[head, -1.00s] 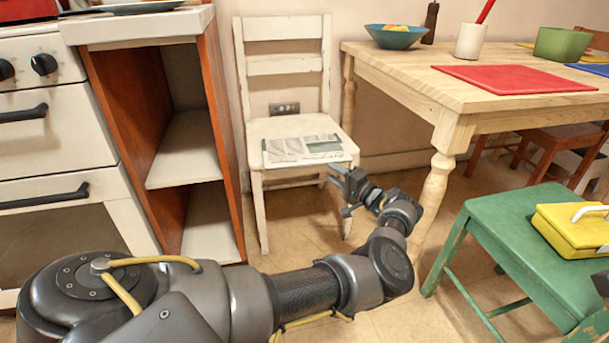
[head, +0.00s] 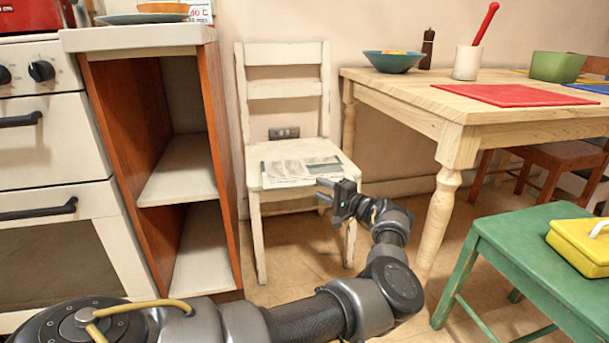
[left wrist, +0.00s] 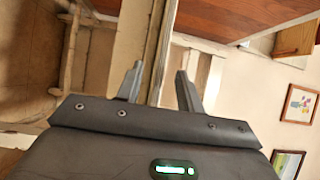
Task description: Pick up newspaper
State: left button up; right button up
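The newspaper (head: 300,170) lies flat on the seat of the white chair (head: 288,148), along its front edge. My left gripper (head: 322,189) is at the front right of the seat, with its fingers pointing toward the seat edge and close to the newspaper's near right corner. In the left wrist view its two fingers (left wrist: 159,78) stand apart with nothing clearly held between them. The pale edge of the chair shows beyond and between the fingers. I cannot make out the newspaper in that view. My right gripper is not in view.
A wooden table (head: 450,110) stands right of the chair, its leg near my left forearm. An open shelf unit (head: 185,165) and a stove (head: 50,150) are on the left. A green chair (head: 530,245) with a yellow case (head: 583,247) is at the right.

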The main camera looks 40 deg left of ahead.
aim_at(312, 186)
pick_arm(q)
jog(key=a+b, duration=0.3)
jog(key=a, duration=0.1)
jog(key=shift+a+f+b, duration=0.2)
jog(key=shift+b, duration=0.1)
jog(key=shift+a+r, duration=0.2)
jog(key=shift+a, duration=0.2)
grip_shut()
